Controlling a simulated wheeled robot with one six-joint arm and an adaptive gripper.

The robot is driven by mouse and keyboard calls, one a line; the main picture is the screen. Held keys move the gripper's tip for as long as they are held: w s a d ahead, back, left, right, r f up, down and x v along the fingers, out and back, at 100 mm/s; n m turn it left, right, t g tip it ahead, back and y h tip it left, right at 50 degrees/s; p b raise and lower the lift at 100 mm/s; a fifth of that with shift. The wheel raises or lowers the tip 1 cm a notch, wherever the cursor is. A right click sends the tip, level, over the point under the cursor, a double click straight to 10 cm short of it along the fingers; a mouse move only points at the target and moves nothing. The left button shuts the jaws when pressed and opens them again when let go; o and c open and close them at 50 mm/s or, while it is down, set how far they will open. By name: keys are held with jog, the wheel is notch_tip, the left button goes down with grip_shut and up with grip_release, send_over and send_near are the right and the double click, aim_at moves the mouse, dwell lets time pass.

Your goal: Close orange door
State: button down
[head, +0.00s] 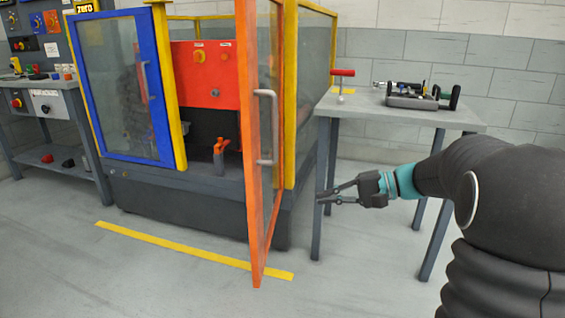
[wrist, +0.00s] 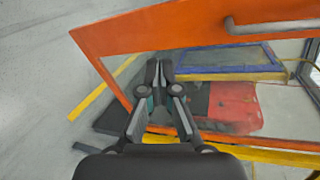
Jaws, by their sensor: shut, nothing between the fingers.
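The orange door (head: 248,150) stands open in the head view, swung out from the machine and seen nearly edge-on. Its grey handle (head: 273,130) is on the side facing right. My gripper (head: 319,196) is shut and empty, to the right of the door and lower than most of the handle, its fingers pointing left. In the wrist view the door's orange frame (wrist: 150,33) crosses the top and runs down the left, with the handle (wrist: 270,26) at upper right. My fingertips (wrist: 158,78) appear in front of the glass; I cannot tell if they touch it.
The machine has a closed-looking blue door (head: 129,90) and a red panel (head: 205,75) inside. A grey table (head: 420,112) with tools stands at right, its legs near my gripper. A workbench (head: 60,105) stands at left. The floor before the machine, with a yellow line (head: 180,247), is clear.

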notch_tip(320, 180, up, 9)
jog(key=n+y, duration=0.3)
jog(key=y, duration=0.1)
send_near(254, 158)
jog(key=a, duration=0.3)
jog(key=w+a, duration=0.1)
jog(key=a, duration=0.1)
jog(key=shift+a+r+p, duration=0.1)
jog(key=shift+a+p, duration=0.3)
jog(key=shift+w+a, duration=0.15)
jog(key=shift+a, duration=0.45)
jog(key=shift+w+a, duration=0.1)
